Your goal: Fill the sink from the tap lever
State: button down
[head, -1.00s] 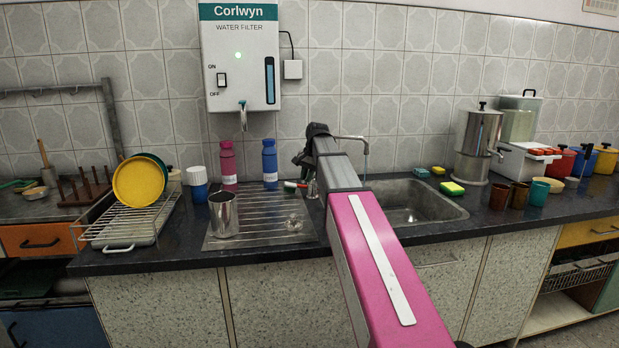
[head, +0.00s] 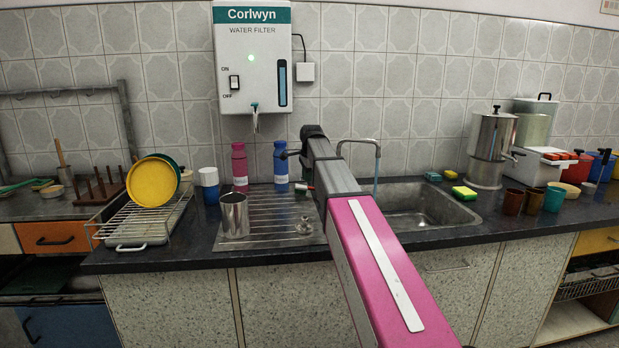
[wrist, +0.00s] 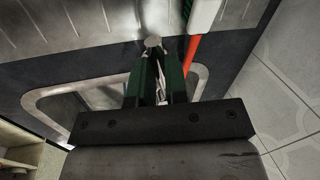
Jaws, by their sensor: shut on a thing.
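In the wrist view, my gripper (wrist: 158,85) has its green fingers shut on the slim silver tap lever (wrist: 153,42), whose round end shows just beyond them. In the head view, my own arm hides the lever and the fingers. The curved tap spout (head: 362,141) shows to the right of my arm. A thin stream of water (head: 376,176) falls from it into the steel sink (head: 425,207). The sink's near left part is behind my arm, and I cannot tell the water level. A sink corner also shows in the wrist view (wrist: 50,101).
A ribbed drainboard (head: 270,228) left of the sink holds a steel tumbler (head: 234,214). Pink (head: 240,168) and blue (head: 281,167) bottles stand behind it. A red-and-white item (wrist: 193,50) lies close to my fingers. Sponges (head: 464,193) and a steel urn (head: 491,148) stand right.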

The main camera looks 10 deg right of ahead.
jog(key=shift+w+m, duration=0.25)
jog(key=shift+m, duration=0.15)
jog(key=c, duration=1.1)
grip_release()
jog(key=v, duration=1.1)
jog(key=shift+a, duration=0.2)
jog(key=shift+w, duration=0.1)
